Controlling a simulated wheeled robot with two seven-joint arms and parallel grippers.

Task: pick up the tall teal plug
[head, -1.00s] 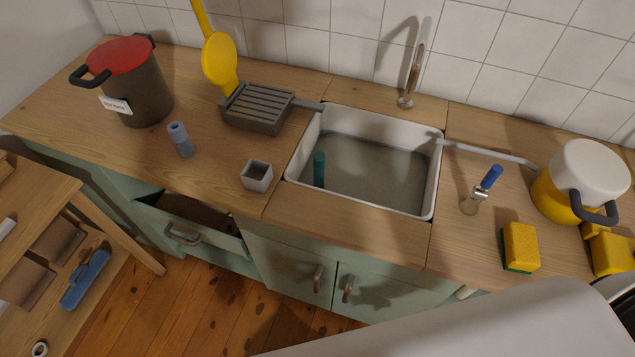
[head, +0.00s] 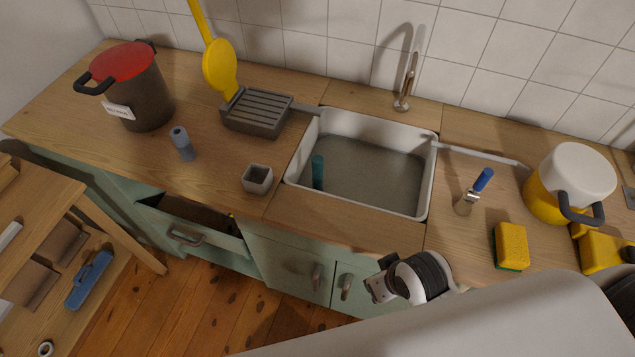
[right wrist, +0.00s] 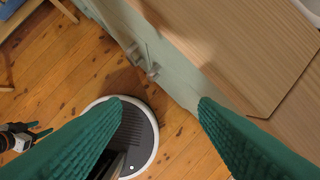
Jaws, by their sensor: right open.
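The tall teal plug (head: 318,172) stands upright inside the white sink (head: 431,180), near its left wall, in the head view. My right gripper shows in the right wrist view (right wrist: 160,102), with its two teal ribbed fingers wide apart and nothing between them. It is over the floor and cabinet front, by the counter's edge, away from the plug. The plug is not in the right wrist view. What seems to be my left gripper (right wrist: 36,132) shows small at that view's left edge; its jaw state is unclear.
A grey square cup (head: 257,179) and a grey-blue cylinder (head: 182,144) stand left of the sink. A dark pot (head: 146,100) is farther left. A blue-handled tool (head: 474,192), a sponge (head: 511,246) and a yellow pot (head: 545,196) are on the right. A drawer (head: 190,236) is open below.

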